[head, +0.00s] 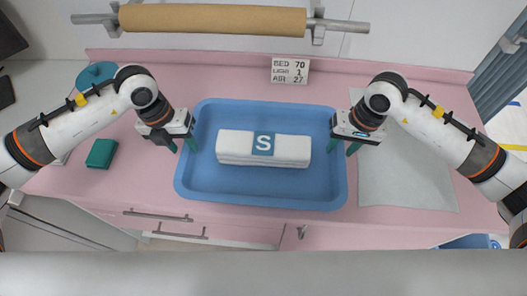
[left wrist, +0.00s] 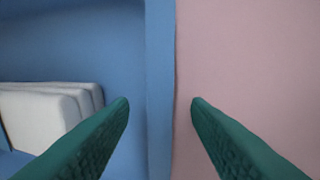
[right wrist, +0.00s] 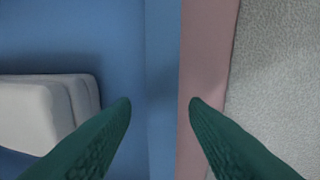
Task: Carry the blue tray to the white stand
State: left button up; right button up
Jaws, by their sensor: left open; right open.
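The blue tray (head: 260,196) lies on the pink counter, with a white folded bundle (head: 235,149) marked with a blue "S" label inside it. My left gripper (head: 183,147) is at the tray's left rim. In the left wrist view its green fingers are open, one on each side of the tray wall (left wrist: 160,75). My right gripper (head: 344,149) is at the right rim. In the right wrist view its open fingers are also on either side of the wall (right wrist: 161,75). I cannot tell whether any finger touches the rim. No white stand is recognisable.
A white towel or sheet (head: 405,180) lies on the counter right of the tray. A dark green box (head: 102,153) and a round blue-green item (head: 97,74) are at the left. A small sign (head: 290,70) stands behind the tray. A paper roll (head: 212,19) hangs on the wall.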

pick_arm(q)
jog(key=shift+d+f, duration=0.2)
jog(key=shift+f, duration=0.8)
pick_arm(e)
jog(key=shift+a+f, duration=0.2)
jog(key=shift+f, duration=0.8)
pick_arm(q)
grip_shut()
pick_arm(e)
grip_shut()
pick_arm(q)
jog(key=shift+d+r, duration=0.1)
